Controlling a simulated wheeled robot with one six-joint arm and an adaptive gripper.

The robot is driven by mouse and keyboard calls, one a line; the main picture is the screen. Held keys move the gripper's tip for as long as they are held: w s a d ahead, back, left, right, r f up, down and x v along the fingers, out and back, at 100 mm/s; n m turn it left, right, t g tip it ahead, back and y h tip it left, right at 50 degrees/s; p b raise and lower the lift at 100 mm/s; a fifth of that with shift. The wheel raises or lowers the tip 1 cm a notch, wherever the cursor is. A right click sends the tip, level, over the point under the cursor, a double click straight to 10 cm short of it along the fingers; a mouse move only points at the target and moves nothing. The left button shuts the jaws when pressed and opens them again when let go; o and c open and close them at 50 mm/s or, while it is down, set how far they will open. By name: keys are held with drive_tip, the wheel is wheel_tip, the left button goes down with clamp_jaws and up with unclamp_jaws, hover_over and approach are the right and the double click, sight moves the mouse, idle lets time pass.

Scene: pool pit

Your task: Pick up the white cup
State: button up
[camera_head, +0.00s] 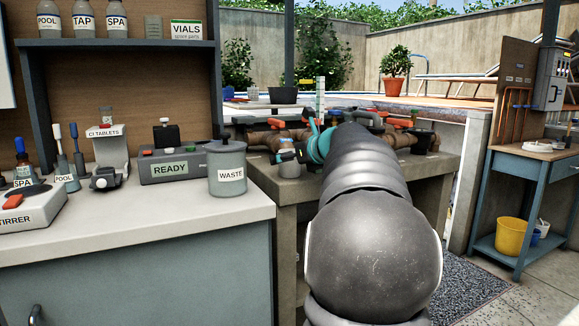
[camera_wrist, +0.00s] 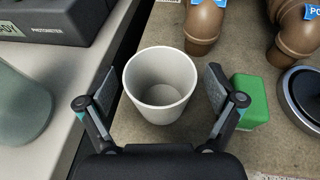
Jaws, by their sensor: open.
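The white cup (camera_wrist: 160,100) stands upright and looks empty, on a brown bench top in the wrist view. My gripper (camera_wrist: 159,82) is open, with one finger to the left of the cup and one to the right. A narrow gap shows between each finger and the cup wall, so the fingers do not appear to grip it. In the head view my grey arm reaches over the low bench, and I cannot make out this cup there.
A green block (camera_wrist: 249,100) stands close to the right finger, with a round dark-rimmed device (camera_wrist: 308,95) beyond it. Brown pipes (camera_wrist: 205,25) rise behind the cup. The pale counter edge (camera_wrist: 95,75) runs along the left, with the WASTE container (camera_head: 227,170) on that counter.

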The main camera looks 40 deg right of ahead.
drive_tip(key=c, duration=1)
drive_tip(key=shift+c, duration=0.2)
drive_tip(key=shift+r, duration=0.15)
drive_tip(key=r, duration=0.2)
drive_tip(key=r+p, duration=0.1)
drive_tip(key=r, duration=0.1)
drive_tip(key=shift+s+d+r, duration=0.1)
drive_tip(key=shift+d+r, duration=0.1)
drive_tip(key=s+d+r, duration=0.5)
drive_tip(key=d+r, duration=0.1)
drive_tip(key=d, duration=0.4)
drive_tip(key=shift+r, duration=0.15)
